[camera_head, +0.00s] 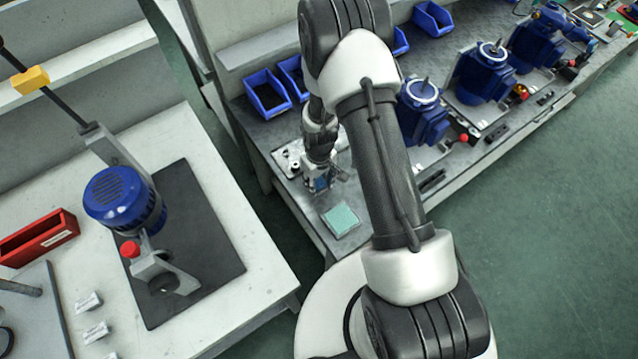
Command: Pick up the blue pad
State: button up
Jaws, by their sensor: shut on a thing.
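My gripper (321,178) points down over the near left end of the grey bench. It is shut on a small dark blue piece, which looks like the blue pad (321,184); only a little of it shows between the fingers. I cannot tell whether the pad touches the bench or hangs just above it. A pale teal square pad (341,220) lies flat on the bench, just in front of my gripper and apart from it.
A metal plate with small fittings (289,161) lies left of my gripper. Blue bins (268,93) stand behind. Blue motors (423,110) line the bench to the right. A separate white table (215,149) at left holds a blue motor (122,199) and a red bin (40,238).

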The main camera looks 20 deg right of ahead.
aim_at(319, 182)
notch_tip(319, 182, up, 20)
jog(key=p, duration=0.5)
